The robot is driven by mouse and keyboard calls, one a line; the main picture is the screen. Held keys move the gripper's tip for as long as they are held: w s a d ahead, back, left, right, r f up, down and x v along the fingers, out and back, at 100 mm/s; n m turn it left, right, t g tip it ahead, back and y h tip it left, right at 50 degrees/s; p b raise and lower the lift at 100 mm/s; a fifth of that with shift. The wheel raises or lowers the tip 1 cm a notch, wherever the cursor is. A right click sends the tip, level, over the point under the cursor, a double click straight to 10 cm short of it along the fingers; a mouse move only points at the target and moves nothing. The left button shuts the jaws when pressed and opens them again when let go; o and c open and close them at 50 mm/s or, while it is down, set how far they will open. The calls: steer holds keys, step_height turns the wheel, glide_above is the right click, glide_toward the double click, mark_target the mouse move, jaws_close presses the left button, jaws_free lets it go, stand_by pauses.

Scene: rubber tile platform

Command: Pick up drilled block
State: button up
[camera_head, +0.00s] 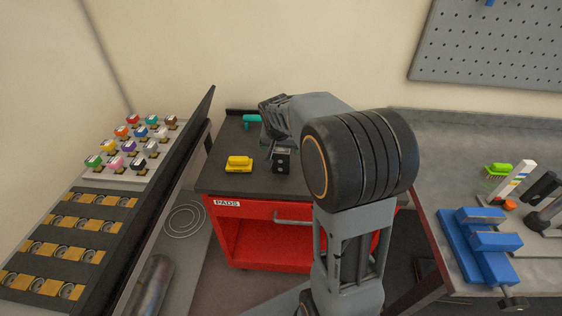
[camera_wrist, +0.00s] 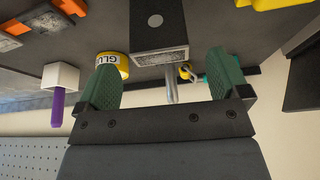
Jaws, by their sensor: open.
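The drilled block is a dark block (camera_head: 281,160) on the grey top of the red cart, right of a yellow item. In the wrist view it is the dark block (camera_wrist: 158,20) with a round hole in its upper face and a speckled grey end face, at top centre. My gripper (camera_wrist: 164,82) shows two green fingers spread apart, with the block ahead of the gap between them. Nothing is clasped between the fingers; a grey rod shows in the gap beyond. In the head view my arm hides the fingers.
A yellow item (camera_head: 239,163) and a teal item (camera_head: 251,120) are on the cart top. The wrist view shows a yellow glue container (camera_wrist: 112,64) and a white block with a purple shaft (camera_wrist: 60,78) near the left finger. A blue vise (camera_head: 480,245) is on the right bench.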

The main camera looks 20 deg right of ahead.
mark_target(281, 150)
steer(key=shift+x, duration=2.65)
steer(key=shift+w, duration=0.1)
steer(key=shift+c, duration=0.4)
steer(key=c, duration=1.1)
steer(key=shift+r, duration=0.1)
steer(key=shift+c, duration=0.2)
steer(key=shift+r, duration=0.1)
